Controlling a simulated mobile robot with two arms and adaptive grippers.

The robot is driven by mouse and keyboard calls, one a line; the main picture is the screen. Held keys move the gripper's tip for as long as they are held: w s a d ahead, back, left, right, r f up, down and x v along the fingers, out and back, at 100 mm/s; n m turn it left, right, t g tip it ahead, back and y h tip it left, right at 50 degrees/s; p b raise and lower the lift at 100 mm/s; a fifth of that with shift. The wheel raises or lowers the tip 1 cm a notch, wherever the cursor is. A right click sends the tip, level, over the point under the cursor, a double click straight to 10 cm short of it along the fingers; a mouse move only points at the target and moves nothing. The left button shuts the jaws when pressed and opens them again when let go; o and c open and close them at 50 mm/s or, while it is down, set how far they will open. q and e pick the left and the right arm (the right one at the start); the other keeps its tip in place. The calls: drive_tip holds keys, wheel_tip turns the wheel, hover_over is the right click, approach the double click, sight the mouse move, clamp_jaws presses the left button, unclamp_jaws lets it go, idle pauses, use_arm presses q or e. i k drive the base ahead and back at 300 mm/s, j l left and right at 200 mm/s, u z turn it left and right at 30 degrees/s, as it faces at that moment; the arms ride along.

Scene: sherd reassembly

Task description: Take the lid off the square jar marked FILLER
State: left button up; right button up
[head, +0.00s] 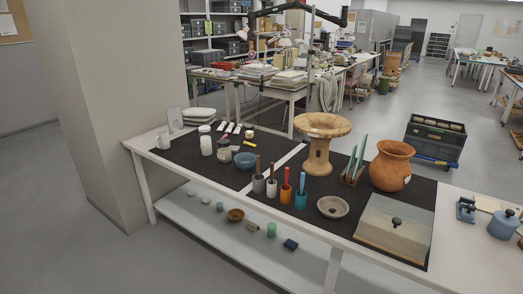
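I cannot make out the word FILLER on anything in the head view. A small pale jar with a darker top (223,150) stands on the left dark mat, beside a white round-looking jar (206,145). A blue-grey jar with a knobbed lid (502,226) stands at the table's right end. It looks round and its lid is on. I cannot tell which, if any, is the square jar. Neither of my grippers is in view.
Floor is clear at front left.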

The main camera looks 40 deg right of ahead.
sight(224, 155)
drive_tip(key=i+z, duration=0.25)
drive_tip(key=z, duration=0.15)
drive_tip(key=i+j+z, duration=0.15)
drive_tip(key=z, duration=0.25)
drive_tip(key=i+j+z, duration=0.2)
drive_tip(key=z, duration=0.2)
drive_tip(key=i+j+z, duration=0.4)
drive_tip(key=j+z, duration=0.15)
drive_tip(key=z, duration=0.3)
drive_tip(key=i+j, duration=0.05)
